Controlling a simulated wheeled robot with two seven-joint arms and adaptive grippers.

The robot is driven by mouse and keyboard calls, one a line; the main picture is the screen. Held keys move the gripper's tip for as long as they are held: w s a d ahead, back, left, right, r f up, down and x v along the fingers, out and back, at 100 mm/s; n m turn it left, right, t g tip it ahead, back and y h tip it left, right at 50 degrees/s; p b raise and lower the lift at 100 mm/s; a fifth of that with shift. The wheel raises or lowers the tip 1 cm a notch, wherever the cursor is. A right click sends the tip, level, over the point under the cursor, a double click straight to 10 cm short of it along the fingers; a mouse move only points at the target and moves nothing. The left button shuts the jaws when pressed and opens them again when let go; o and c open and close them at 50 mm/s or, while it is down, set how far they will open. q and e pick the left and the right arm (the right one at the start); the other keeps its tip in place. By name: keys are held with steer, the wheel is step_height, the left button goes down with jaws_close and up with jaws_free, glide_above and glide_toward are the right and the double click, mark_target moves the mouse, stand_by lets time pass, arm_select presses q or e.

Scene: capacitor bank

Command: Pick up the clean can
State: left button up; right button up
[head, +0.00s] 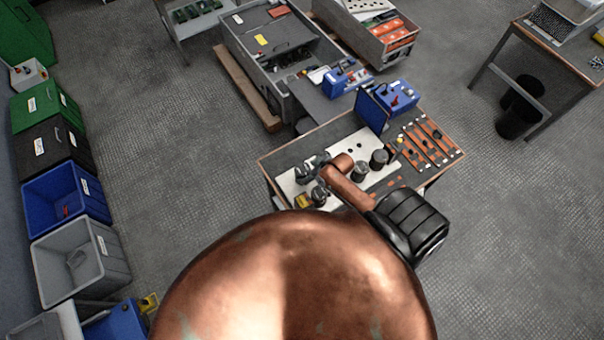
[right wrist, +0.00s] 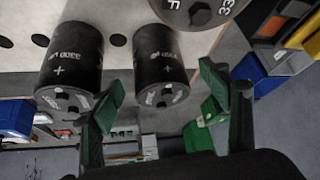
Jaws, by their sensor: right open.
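Several dark cylindrical cans stand on a white board with round holes on the table; one can (head: 379,158) is at the right and another (head: 360,171) is beside it. In the right wrist view, a black can (right wrist: 161,60) with white print appears between the finger lines. A second black can (right wrist: 70,65) is left of it, and a third (right wrist: 199,10) is cut off at the top. I cannot tell which can is the clean one. My right gripper (right wrist: 162,84), with green fingers, is open and holds nothing. It also shows small over the board (head: 314,165). My left gripper is not in view.
A strip panel (head: 428,140) with orange bars lies on the table's right side. Bins (head: 62,195) line the far left. Much of the floor is clear.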

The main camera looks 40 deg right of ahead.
steer(key=x, duration=0.4)
steer(key=shift+w, duration=0.2)
steer(key=shift+c, duration=0.6)
steer(key=c, duration=1.6)
